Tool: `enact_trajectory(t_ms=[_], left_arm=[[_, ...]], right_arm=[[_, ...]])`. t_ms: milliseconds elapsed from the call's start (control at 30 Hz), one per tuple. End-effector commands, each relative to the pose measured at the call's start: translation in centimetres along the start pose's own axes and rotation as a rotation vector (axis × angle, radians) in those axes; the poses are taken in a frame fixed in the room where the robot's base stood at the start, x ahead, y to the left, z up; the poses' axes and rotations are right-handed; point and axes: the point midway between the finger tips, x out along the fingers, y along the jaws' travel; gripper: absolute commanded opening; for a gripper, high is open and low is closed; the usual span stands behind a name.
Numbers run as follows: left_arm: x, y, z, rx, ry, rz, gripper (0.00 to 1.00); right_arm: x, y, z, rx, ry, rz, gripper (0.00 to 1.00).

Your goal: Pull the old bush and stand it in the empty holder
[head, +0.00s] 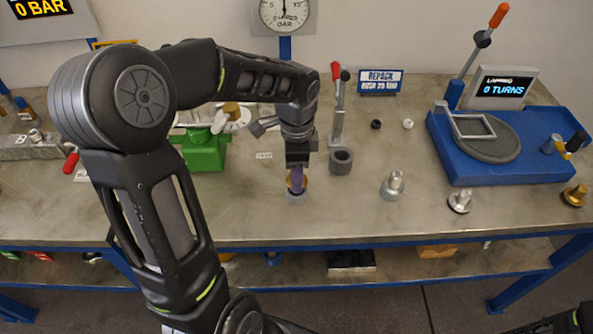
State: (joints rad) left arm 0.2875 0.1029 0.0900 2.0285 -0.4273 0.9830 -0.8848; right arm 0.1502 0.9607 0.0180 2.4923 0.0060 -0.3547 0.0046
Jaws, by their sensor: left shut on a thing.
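A grey cylindrical holder (341,163) with a dark open hole stands just to the right and looks empty.
A red-handled lever stand (337,110) rises behind the empty holder. A silver fitting (392,186) and a flanged silver one (460,201) stand to the right, before a blue fixture (500,165). A green stand (204,148) is at left. The front strip of bench is clear.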

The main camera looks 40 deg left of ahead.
Motion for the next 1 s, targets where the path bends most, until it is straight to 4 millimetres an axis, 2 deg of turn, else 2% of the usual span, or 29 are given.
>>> enact_trajectory(t_ms=[1000], left_arm=[[2.8,0.0,0.0,0.000,0.000,0.000,0.00]], right_arm=[[1.9,0.7,0.0,0.000,0.000,0.000,0.00]])
